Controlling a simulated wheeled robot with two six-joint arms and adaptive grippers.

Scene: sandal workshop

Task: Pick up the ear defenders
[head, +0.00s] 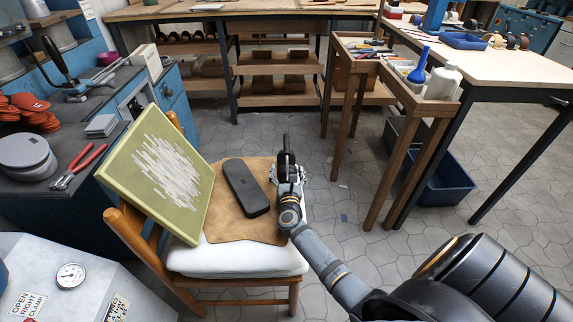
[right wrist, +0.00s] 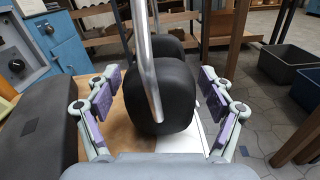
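The ear defenders (right wrist: 165,100) have black rounded cups and a silver headband. In the right wrist view the near cup stands between the fingers of my right gripper (right wrist: 158,82), with a visible gap on each side. The second cup is partly hidden behind the first. In the head view the ear defenders (head: 286,158) show as a dark shape at the right edge of the chair's seat, largely covered by my right gripper (head: 288,174). The right gripper is open around them. My left gripper is not in view.
The wooden chair (head: 236,291) holds a white cushion (head: 240,260), a brown leather sheet (head: 227,221), a black case (head: 246,187) and a leaning green panel (head: 130,177). A workbench (head: 500,66) stands at right.

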